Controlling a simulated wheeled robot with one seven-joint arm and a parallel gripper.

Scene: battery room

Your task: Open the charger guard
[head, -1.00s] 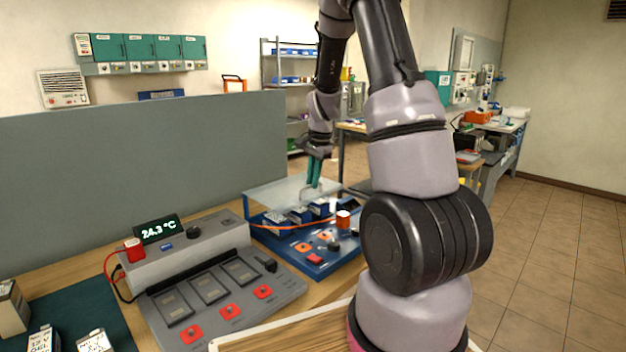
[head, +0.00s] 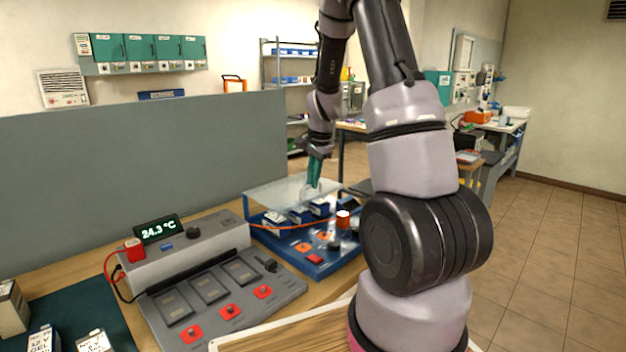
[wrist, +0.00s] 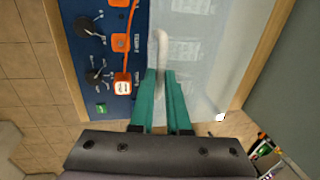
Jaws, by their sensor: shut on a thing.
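The charger guard (head: 275,190) is a clear, pale panel over the back part of the blue charger (head: 315,268) on the bench. In the wrist view the guard (wrist: 205,60) fills the middle and right, with blurred shapes behind it. Its pale handle (wrist: 161,48) runs up from between my fingers. My gripper (head: 314,184) points down at the guard, with its green fingers shut on the handle. The fingers also show in the wrist view (wrist: 159,85). The exact tilt of the guard is hard to tell.
Orange parts and black knobs (wrist: 90,27) sit on the charger's uncovered front, with an orange cable across it. A grey charging unit (head: 205,285) stands to the left. A grey partition (head: 140,160) rises behind the bench. Open floor lies to the right.

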